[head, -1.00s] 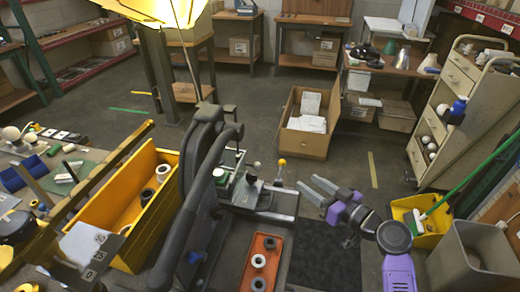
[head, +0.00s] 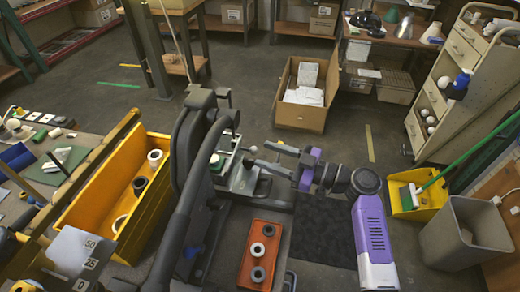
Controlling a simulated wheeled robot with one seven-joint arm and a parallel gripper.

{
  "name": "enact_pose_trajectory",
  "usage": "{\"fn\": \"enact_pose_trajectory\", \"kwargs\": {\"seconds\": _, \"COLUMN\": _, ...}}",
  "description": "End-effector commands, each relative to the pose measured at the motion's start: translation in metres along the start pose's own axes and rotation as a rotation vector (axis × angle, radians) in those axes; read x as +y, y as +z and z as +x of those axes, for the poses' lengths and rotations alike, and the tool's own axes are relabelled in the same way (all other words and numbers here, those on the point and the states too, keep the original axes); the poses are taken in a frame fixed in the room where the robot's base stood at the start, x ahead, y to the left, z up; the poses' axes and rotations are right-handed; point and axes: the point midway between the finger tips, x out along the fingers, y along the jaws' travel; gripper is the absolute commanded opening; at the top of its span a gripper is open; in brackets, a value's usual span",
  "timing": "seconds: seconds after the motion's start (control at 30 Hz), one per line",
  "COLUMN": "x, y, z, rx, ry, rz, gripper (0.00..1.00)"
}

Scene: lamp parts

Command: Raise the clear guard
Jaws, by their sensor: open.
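The dark grey machine (head: 183,150) stands upright in the middle of the head view, with a curved arm (head: 205,185) on its near side. A low metal bed (head: 245,182) with a small green part (head: 217,161) lies at its right. I cannot make out the clear guard against the machine and floor. My gripper (head: 262,155) comes in from the right, with its fingers pointing left. It is open and empty, its fingertips over or beside the right part of the bed. Whether a fingertip touches anything there, I cannot tell.
An orange tray (head: 276,250) with three rings is in front of the machine. A yellow bin (head: 95,195) and a cluttered bench are at the left. A cardboard box (head: 300,116) stands behind. A grey waste bin (head: 470,237) is at the right.

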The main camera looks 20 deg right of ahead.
Motion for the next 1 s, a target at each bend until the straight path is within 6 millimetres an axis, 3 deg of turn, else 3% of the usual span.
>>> {"fn": "enact_pose_trajectory", "kwargs": {"seconds": 0.2, "x": 0.0, "y": -0.001, "z": 0.025, "rx": 0.0, "ry": -0.001, "rz": 0.0, "gripper": 0.45}}
{"fn": "enact_pose_trajectory", "kwargs": {"seconds": 0.57, "x": 0.0, "y": 0.0, "z": 0.03, "rx": -0.001, "ry": 0.001, "rz": 0.0, "gripper": 0.45}}
{"fn": "enact_pose_trajectory", "kwargs": {"seconds": 0.8, "x": 0.0, "y": 0.0, "z": 0.029, "rx": -0.001, "ry": 0.001, "rz": 0.001, "gripper": 0.0}}
{"fn": "enact_pose_trajectory", "kwargs": {"seconds": 1.0, "x": 0.0, "y": 0.0, "z": 0.029, "rx": -0.001, "ry": 0.0, "rz": 0.001, "gripper": 0.0}}
